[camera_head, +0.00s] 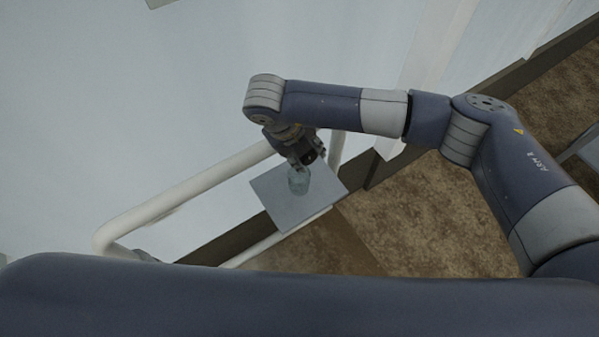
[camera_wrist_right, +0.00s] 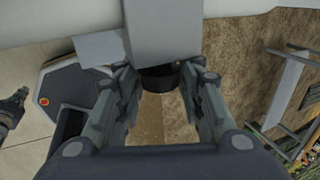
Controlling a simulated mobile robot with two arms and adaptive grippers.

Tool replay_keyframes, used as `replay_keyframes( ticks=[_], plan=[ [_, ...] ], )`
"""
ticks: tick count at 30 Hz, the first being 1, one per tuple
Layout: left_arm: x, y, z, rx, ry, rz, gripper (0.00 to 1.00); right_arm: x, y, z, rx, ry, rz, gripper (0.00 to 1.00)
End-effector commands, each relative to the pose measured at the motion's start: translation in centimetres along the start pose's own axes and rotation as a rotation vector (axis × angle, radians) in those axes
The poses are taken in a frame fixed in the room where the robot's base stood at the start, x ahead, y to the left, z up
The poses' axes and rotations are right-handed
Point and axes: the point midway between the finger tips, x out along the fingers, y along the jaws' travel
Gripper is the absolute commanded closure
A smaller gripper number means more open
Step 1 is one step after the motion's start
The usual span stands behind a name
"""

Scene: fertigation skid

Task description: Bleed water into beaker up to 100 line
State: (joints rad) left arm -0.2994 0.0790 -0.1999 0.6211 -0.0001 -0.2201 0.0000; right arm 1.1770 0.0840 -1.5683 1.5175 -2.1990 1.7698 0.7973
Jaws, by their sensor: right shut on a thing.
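In the right wrist view, the right gripper's fingers (camera_wrist_right: 163,92) stand either side of a dark round piece (camera_wrist_right: 158,77) below a grey block. The glass, its marks and any water level cannot be made out. At the wrist view's left edge a dark part, apparently my left gripper (camera_wrist_right: 14,108), shows small and partly cut off.
A white pipe rail (camera_head: 185,198) runs beside the plate, close to the right gripper. A large pale surface (camera_head: 130,90) fills the head view's left. Brown floor (camera_head: 440,225) lies below and right. In the wrist view a grey frame (camera_wrist_right: 289,85) stands at right.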

Motion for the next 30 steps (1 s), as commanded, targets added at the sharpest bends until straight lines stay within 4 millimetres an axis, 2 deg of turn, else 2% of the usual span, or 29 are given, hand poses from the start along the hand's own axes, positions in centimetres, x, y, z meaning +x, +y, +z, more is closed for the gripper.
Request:
replay_keyframes(
  ticks=[5,12,15,30],
  plan=[
    [0.5,0.0,0.1,0.0,0.0,0.0,1.0,0.2,0.2,0.1,-0.003,-0.002,-0.022,0.87],
    [3.6,0.0,0.4,0.0,-0.001,0.0,1.0,0.6,0.8,0.1,-0.003,-0.006,-0.24,0.87],
    [4.3,0.0,0.5,0.0,-0.001,-0.001,1.0,0.5,0.8,0.1,-0.002,-0.002,-0.301,0.87],
    [4.3,0.0,0.5,0.0,-0.002,-0.001,1.0,0.1,0.9,0.0,-0.005,0.0,-0.389,0.87]
  ],
)
